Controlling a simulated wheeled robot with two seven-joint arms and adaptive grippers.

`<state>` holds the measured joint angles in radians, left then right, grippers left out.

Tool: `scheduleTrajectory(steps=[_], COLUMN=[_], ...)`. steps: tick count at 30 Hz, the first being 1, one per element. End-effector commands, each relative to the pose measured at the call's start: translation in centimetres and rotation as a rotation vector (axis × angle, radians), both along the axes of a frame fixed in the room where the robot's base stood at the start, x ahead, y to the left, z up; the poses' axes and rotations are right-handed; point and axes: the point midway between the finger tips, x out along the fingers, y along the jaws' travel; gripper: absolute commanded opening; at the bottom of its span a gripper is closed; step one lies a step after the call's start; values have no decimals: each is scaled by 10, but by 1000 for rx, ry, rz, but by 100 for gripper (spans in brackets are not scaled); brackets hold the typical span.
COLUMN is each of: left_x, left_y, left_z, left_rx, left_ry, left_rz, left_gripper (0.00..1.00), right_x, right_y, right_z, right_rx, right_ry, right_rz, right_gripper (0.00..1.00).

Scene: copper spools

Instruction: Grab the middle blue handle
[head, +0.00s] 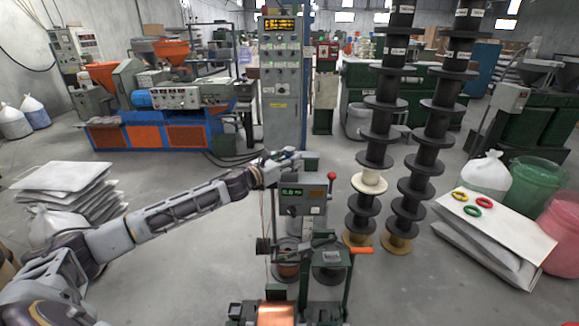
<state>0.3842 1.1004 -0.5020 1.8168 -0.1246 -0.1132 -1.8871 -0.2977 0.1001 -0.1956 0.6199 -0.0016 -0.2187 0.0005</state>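My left arm reaches in from the left, and my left gripper (286,158) is at the top of a grey-green machine (302,192) with a small display. The gripper is small here, and I cannot tell whether its fingers are open or shut, or whether they touch the machine. I cannot make out a blue handle clearly; the gripper may hide it. The machine has a red knob (331,176) on a lever at its upper right and an orange handle (362,250) lower down. My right gripper is not in view.
Tall stacks of black spools (376,150) stand right of the machine. A copper spool (276,314) is at the bottom front. Grey floor lies between.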

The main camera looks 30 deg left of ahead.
Motion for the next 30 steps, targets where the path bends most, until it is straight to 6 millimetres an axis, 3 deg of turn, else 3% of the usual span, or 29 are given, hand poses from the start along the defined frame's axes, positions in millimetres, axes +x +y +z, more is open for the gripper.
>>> scheduleTrajectory(steps=[4, 13, 30], left_x=[0, 0, 0], left_y=[0, 0, 0], left_z=[0, 1, 12], left_rx=[0, 0, 2], left_ry=[0, -1, -2], left_rz=[0, 0, 0], left_gripper=[37, 0, 0], right_x=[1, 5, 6], right_y=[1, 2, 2], right_z=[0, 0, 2], right_rx=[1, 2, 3], right_ry=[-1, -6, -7], right_rz=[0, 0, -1], right_gripper=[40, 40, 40])
